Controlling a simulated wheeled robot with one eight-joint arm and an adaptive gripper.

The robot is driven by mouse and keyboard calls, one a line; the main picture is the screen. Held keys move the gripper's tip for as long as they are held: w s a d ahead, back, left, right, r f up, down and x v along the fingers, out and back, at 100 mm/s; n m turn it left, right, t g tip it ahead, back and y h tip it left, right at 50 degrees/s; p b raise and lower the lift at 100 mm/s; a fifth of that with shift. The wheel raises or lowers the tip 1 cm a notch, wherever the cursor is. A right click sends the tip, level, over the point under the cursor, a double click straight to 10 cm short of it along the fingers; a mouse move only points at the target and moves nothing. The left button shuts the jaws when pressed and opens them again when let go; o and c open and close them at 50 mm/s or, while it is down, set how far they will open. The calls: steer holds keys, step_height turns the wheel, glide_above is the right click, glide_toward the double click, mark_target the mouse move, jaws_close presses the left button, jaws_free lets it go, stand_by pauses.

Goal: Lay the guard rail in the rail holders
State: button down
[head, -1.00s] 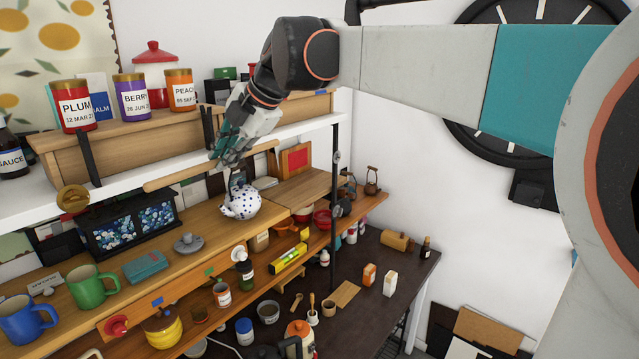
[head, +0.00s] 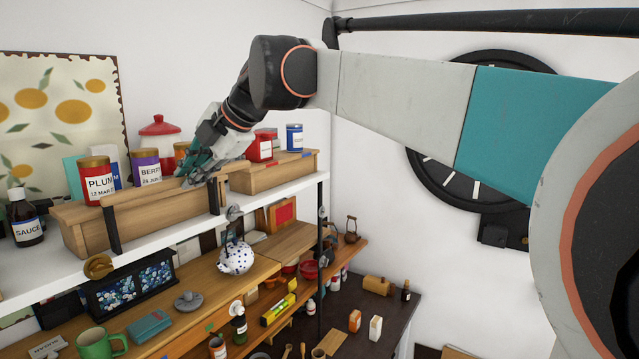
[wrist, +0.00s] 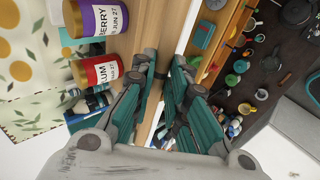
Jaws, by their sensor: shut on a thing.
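The guard rail (head: 145,190) is a light wooden rod, seen in the head view along the front of the upper shelf. My gripper (head: 192,178) is shut on it near its middle. The rail holders are dark upright posts on the shelf's front edge, a left one (head: 112,232) and a right one (head: 213,198). The rail is level with the post tops and close to them; I cannot tell whether it rests in them.
Behind the rail, jars stand on a wooden riser (head: 80,232): a plum jar (head: 98,184), a berry jar (head: 146,168) and others. A sauce bottle (head: 25,220) stands at left. Open room lies in front.

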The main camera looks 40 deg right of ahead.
steer(key=w+a+f, duration=0.1)
steer(key=w+a, duration=0.2)
steer(key=w, duration=0.6)
steer(key=shift+w+p, duration=0.2)
steer(key=shift+p, duration=0.25)
stand_by(1.5)
steer(key=shift+f+b, duration=0.9)
steer(key=shift+f, duration=0.85)
steer(key=c, duration=1.5)
jaws_free()
steer(key=shift+s+d, duration=0.1)
steer(key=v, duration=1.2)
